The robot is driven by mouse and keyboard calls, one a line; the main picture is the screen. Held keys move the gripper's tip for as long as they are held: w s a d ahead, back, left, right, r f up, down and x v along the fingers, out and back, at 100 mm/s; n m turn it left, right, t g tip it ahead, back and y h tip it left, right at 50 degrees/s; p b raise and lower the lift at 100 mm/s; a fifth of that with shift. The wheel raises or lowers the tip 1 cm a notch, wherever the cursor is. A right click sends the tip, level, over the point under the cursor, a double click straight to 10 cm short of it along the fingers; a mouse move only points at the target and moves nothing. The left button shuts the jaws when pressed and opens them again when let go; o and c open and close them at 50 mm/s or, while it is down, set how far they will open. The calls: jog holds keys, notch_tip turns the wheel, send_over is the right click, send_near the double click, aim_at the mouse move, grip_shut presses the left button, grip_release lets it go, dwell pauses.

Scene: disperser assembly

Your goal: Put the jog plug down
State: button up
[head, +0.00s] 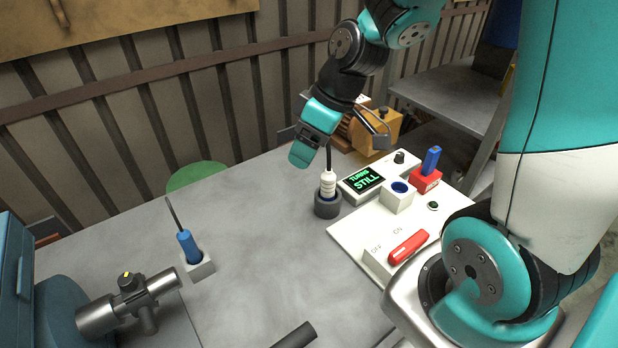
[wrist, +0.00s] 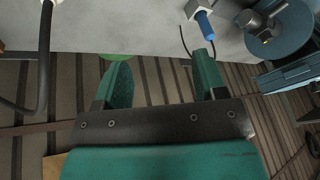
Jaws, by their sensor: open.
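My gripper (head: 305,150) is open and empty above the table, by the upper end of a black cable. In the wrist view nothing is between its two teal fingers (wrist: 160,78). Below it in the head view, a white plug (head: 328,183) with that black cable stands upright in a dark round holder (head: 327,205). The cable also shows at the left of the wrist view (wrist: 45,60), outside the fingers. A blue plug (head: 188,245) with a thin dark cable stands in a pale square block (head: 202,269); it also shows in the wrist view (wrist: 204,25). No label shows which is the jog plug.
A white panel (head: 350,232) on the right carries a screen reading "TURNS STILL" (head: 362,180), a blue-lined socket (head: 398,197), a red block with a blue piece (head: 427,180) and a red lever (head: 408,247). A metal valve fitting (head: 130,302) lies front left. The table middle is clear.

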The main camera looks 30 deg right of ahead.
jog(key=s+a+r+g, duration=0.1)
jog(key=s+a+r, duration=0.2)
jog(key=s+a, duration=0.3)
jog(key=s+a+r+g, duration=0.1)
jog(key=s+a+r, duration=0.3)
jog(key=s, duration=0.5)
jog(key=shift+s+a+r, duration=0.15)
jog(key=shift+a+r, duration=0.1)
jog(key=shift+a, duration=0.65)
